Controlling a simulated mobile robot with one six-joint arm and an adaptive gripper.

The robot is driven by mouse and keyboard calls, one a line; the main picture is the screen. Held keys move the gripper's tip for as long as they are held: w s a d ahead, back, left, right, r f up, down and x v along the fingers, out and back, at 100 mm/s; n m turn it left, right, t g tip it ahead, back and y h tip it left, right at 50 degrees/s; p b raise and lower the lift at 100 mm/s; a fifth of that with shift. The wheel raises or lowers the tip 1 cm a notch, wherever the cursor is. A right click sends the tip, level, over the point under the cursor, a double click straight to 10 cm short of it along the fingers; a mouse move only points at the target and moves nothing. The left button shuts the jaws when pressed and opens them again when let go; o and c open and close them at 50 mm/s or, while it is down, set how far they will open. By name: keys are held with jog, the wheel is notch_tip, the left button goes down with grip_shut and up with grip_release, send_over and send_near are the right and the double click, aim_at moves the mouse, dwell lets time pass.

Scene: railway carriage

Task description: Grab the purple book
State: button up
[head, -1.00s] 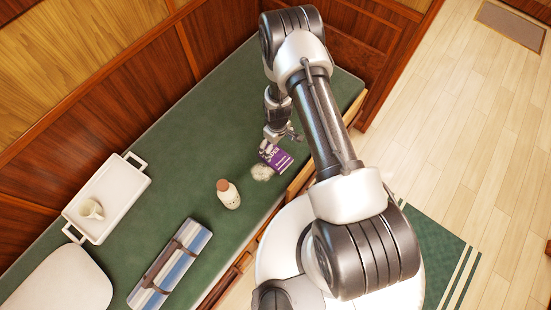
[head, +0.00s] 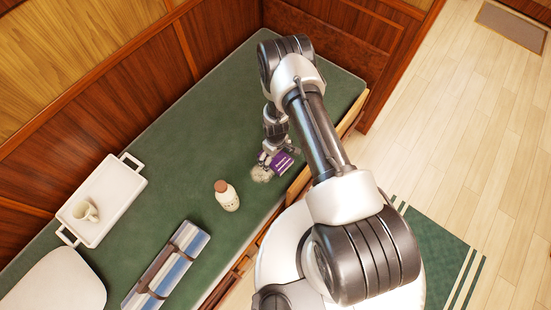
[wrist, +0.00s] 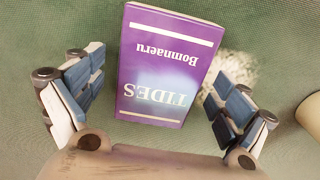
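The purple book (head: 284,160) is on the green bench, near its front edge. In the wrist view the book (wrist: 165,62) shows its cover, with the white words "TIDES" and "Bomnaeru" upside down. My gripper (wrist: 158,98) is open, with one finger left of the book and the other right of it. Gaps show between the book and both fingers, and I see no contact. In the head view my gripper (head: 272,157) is over the book and hides part of it.
A pale speckled thing (head: 261,173) lies right beside the book. The bench (head: 180,160) between is clear.

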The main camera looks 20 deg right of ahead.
jog(key=c, duration=1.2)
